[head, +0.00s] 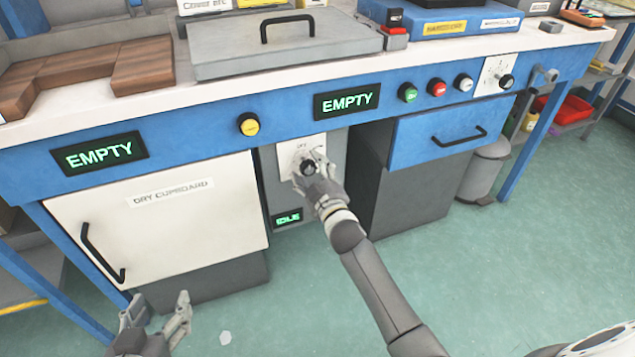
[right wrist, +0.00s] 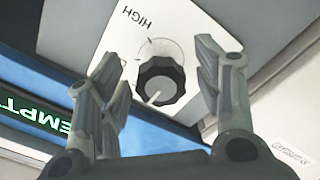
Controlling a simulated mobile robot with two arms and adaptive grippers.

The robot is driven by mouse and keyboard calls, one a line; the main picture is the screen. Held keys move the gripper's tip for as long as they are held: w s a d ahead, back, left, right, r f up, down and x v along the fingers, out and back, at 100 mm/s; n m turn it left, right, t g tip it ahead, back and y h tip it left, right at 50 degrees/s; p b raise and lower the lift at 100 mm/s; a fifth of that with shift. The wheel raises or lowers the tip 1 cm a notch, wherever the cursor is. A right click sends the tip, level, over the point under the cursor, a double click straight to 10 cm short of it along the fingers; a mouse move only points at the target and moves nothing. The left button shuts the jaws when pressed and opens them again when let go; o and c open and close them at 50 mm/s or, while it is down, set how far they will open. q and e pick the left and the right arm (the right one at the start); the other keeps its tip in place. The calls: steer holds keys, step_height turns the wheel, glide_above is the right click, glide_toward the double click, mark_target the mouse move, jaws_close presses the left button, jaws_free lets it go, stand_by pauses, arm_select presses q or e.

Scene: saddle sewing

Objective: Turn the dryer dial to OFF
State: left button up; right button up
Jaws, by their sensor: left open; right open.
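The black dryer dial (head: 309,167) sits on a pale panel (head: 289,152) under the bench, beside the dry cupboard; a label above it looks like OFF. In the right wrist view the dial (right wrist: 160,82) has a white pointer line slanting to the lower left, and HIGH is printed upside down at the upper left. My right gripper (head: 312,176) is at the dial; its open fingers (right wrist: 157,75) stand on either side of it, and I cannot tell whether they touch it. My left gripper (head: 160,316) is open and empty, low in front of the dry cupboard.
The dry cupboard (head: 165,230) is shut, left of the panel. An IDLE display (head: 287,219) is below the dial. The bench edge carries EMPTY displays (head: 347,101), a yellow button (head: 248,124), several other buttons and another dial (head: 506,81). A grey bin (head: 487,171) stands right.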

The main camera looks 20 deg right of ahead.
steer(key=s, duration=1.1)
steer(key=shift+s+d, duration=0.2)
steer(key=shift+s, duration=0.1)
